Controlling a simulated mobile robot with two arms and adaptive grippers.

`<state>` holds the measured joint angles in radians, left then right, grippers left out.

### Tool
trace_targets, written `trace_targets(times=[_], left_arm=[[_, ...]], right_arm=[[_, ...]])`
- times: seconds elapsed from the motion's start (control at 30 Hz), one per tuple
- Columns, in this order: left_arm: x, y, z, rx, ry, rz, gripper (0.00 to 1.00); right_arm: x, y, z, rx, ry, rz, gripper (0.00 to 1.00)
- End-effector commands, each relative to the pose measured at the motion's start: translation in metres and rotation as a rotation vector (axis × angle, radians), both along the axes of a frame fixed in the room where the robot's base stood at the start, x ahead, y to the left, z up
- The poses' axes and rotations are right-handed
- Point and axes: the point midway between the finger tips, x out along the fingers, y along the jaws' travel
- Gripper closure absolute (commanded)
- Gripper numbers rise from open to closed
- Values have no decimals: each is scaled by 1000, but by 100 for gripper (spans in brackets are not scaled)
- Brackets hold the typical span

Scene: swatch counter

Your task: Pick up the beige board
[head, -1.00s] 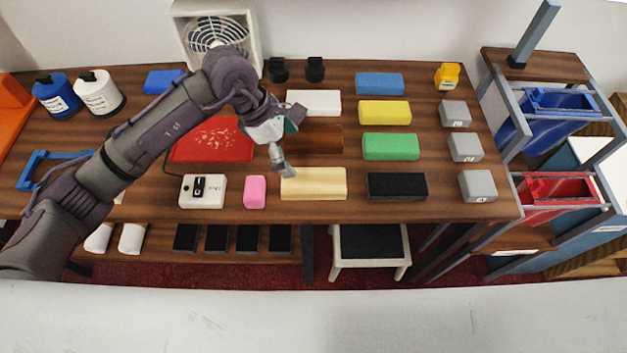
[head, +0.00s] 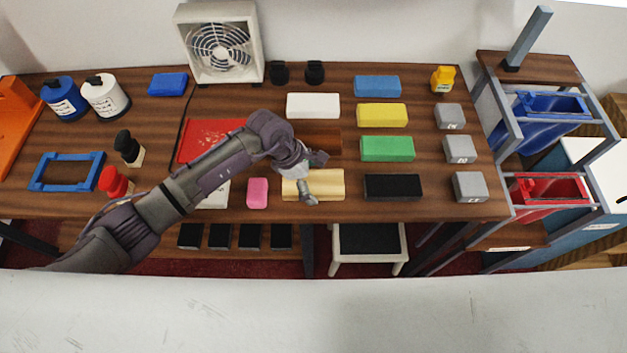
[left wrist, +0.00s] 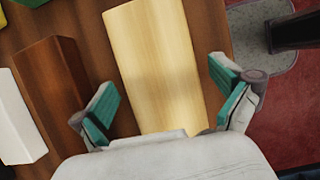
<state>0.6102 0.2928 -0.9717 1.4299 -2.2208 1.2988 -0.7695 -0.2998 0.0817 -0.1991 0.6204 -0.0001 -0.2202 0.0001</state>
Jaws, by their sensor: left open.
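The beige board (head: 330,186) lies flat near the front edge of the wooden table, between the pink block and the black block. My left gripper (head: 309,178) is above the board and hides part of it in the head view. In the left wrist view the board (left wrist: 155,60) runs lengthwise away between the two green-padded fingers of the left gripper (left wrist: 165,100). The fingers are spread apart, one on each side of the board, with nothing held. My right gripper is not in view.
A brown board (head: 325,141) lies just behind the beige one. The pink block (head: 257,193) is to its left and the black block (head: 393,187) to its right. White, green, yellow and blue blocks and grey weights stand further back and right. A fan (head: 222,45) stands at the back.

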Motion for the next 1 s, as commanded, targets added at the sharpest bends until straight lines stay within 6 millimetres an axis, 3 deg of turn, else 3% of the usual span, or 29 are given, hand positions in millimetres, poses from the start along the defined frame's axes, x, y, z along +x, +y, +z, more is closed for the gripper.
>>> trace_targets(times=[0.17,0.53,0.83,1.0], left_arm=[[0,0,0,0,0,0,3],[0,0,0,-1,0,0,64],[1,0,3,-2,-1,-1,64],[2,0,16,-2,-6,-1,64]], right_arm=[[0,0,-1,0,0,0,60],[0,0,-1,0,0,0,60],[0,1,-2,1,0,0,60],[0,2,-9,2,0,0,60]])
